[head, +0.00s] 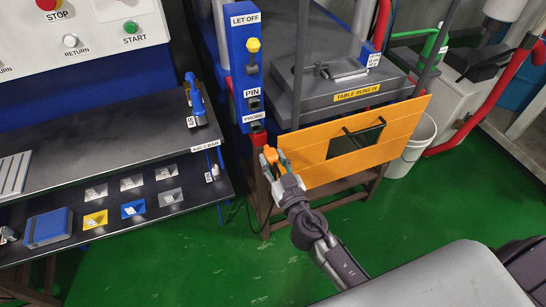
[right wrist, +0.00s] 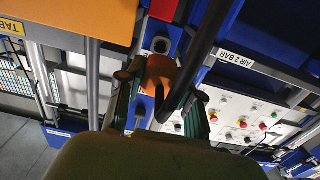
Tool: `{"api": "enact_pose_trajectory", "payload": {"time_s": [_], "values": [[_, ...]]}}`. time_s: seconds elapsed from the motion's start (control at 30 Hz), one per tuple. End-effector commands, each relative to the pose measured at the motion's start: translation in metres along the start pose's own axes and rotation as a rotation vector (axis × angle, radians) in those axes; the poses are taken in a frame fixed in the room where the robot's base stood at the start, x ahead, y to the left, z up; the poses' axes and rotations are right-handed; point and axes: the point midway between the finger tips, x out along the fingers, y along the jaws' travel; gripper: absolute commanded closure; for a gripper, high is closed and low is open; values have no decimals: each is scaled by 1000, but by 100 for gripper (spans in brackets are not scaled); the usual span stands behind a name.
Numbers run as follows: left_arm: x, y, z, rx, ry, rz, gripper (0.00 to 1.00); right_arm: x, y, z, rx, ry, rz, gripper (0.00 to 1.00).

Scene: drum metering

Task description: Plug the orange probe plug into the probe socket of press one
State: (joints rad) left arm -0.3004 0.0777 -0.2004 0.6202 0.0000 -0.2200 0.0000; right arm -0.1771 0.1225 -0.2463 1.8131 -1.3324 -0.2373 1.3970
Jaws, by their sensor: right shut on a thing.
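The orange probe plug (head: 270,155) is held at the tip of my right gripper (head: 279,163), just below the blue panel of press one (head: 247,75). The panel carries LET OFF, PIN and PROBE labels; the PROBE label (head: 253,117) is near its lower end. In the right wrist view the plug (right wrist: 160,72) sits between the two fingers of my right gripper (right wrist: 162,88). Plug and socket look apart, though I cannot tell the exact gap. My left gripper is not in view.
An orange guard plate (head: 315,150) stands close right of my right gripper. A red block (head: 258,138) is below the PROBE label. To the left, a dark shelf (head: 200,210) carries coloured holders and a blue box (head: 48,227). Green floor is open below.

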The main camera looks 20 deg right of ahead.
Motion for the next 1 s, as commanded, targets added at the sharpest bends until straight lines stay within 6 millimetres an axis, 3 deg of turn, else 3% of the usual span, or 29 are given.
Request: {"api": "enact_pose_trajectory", "payload": {"time_s": [0.37, 1.0], "values": [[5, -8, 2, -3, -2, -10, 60, 0, 0, 2, 3, 0, 2, 100], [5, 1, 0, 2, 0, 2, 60, 53, 0, 0, 0, 1, 0, 100]]}}
